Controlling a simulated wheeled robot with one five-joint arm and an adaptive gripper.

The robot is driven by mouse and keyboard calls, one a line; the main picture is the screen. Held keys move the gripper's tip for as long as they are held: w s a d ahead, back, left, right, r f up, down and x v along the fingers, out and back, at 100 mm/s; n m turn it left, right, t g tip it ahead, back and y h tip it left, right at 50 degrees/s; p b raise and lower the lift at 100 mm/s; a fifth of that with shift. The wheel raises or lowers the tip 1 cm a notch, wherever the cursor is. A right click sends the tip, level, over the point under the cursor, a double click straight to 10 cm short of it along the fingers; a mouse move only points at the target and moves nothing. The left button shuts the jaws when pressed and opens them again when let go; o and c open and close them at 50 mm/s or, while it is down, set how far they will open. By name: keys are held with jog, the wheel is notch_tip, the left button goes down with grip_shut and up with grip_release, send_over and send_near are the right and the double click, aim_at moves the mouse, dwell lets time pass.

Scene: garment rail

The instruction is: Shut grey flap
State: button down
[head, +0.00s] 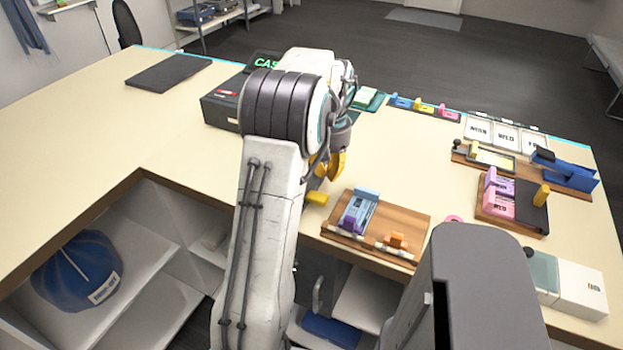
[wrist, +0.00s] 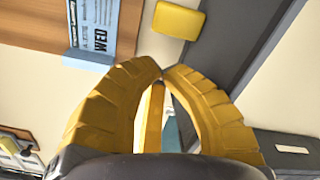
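In the head view the yellow block (head: 316,198) shows at the counter's front edge, beside my arm. My arm hides most of the panel there, and I cannot tell how far open it stands. My gripper (head: 337,167) is over the counter just behind the yellow block.
A wooden board (head: 418,218) with a blue card holder stands close right of my gripper. A black cash box (head: 218,108) is behind my arm. More boards with pink cards (head: 500,195) stand farther right.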

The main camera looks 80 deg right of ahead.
jog(key=shift+w, duration=0.1)
jog(key=shift+w+d+p, duration=0.25)
jog(key=shift+w+p, duration=0.1)
jog(key=shift+w, duration=0.6)
jog(key=shift+w+d+p, duration=0.2)
jog(key=shift+w+p, duration=0.1)
jog(key=shift+w, duration=0.6)
notch_tip(320, 180, up, 9)
jog(key=s+p, duration=0.1)
jog(key=p, duration=0.7)
jog(key=shift+a, duration=0.15)
dwell(1.0)
